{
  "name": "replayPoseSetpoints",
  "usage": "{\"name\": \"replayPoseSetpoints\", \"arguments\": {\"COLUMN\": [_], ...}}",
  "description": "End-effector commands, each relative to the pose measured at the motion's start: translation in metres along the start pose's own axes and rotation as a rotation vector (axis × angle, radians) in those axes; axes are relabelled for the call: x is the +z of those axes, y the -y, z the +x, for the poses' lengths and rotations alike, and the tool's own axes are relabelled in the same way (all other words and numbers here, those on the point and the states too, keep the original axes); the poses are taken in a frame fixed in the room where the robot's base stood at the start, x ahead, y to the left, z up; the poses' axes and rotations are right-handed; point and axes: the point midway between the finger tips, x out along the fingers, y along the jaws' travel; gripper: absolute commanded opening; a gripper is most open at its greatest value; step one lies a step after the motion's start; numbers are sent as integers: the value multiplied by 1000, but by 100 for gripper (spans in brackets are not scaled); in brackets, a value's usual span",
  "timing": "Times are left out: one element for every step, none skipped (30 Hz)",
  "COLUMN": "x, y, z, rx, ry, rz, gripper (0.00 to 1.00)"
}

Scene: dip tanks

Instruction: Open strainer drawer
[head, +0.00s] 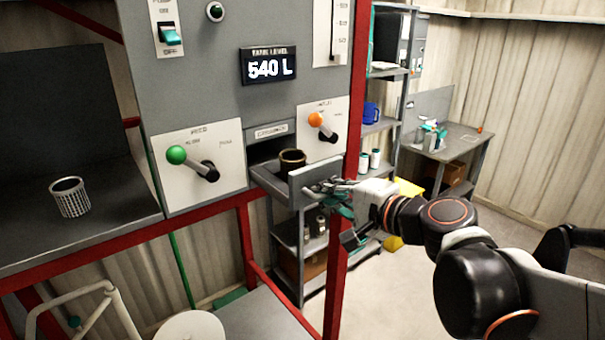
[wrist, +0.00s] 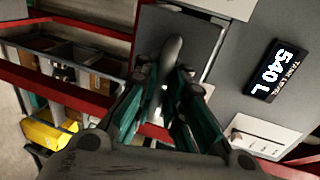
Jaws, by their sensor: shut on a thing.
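The strainer drawer (head: 299,188) stands out from the grey panel, with a dark opening behind it. A dark strainer with a brownish rim (head: 292,157) sits in the drawer. My gripper (head: 325,190) is at the drawer's front from the right. In the wrist view my gripper (wrist: 165,88) has its teal-padded fingers closed around the grey drawer handle (wrist: 173,50), in front of the dark drawer face (wrist: 205,42). The fingers hide part of the handle.
A green-knobbed lever (head: 177,155) is left of the drawer, and an orange-knobbed lever (head: 316,119) is above right. A red frame post (head: 352,115) stands close by my gripper. A mesh basket (head: 70,197) is on the left counter. Shelves (head: 385,125) stand behind.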

Motion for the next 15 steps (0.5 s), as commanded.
{"name": "replayPoseSetpoints", "arguments": {"x": [0,0,0,0,0,0,0,0,0,0,0,0,0,0,0], "y": [1,1,1,1,1,1,1,1,1,1,1,1,1,1,1], "z": [0,0,0,0,0,0,0,0,0,0,0,0,0,0,0], "rx": [-1,-1,-1,-1,-1,-1,-2,-2,-2,-2,-1,-1,-1,-1,-1], "ry": [-1,0,0,0,-1,-1,-1,-1,-1,-1,-1,-1,-1,0,0], "rz": [2,2,2,2,2,2,2,2,2,2,2,1,1,1,1], "gripper": [0,0,0,0,0,0,0,12,19,19,19,19,19,19,19]}}
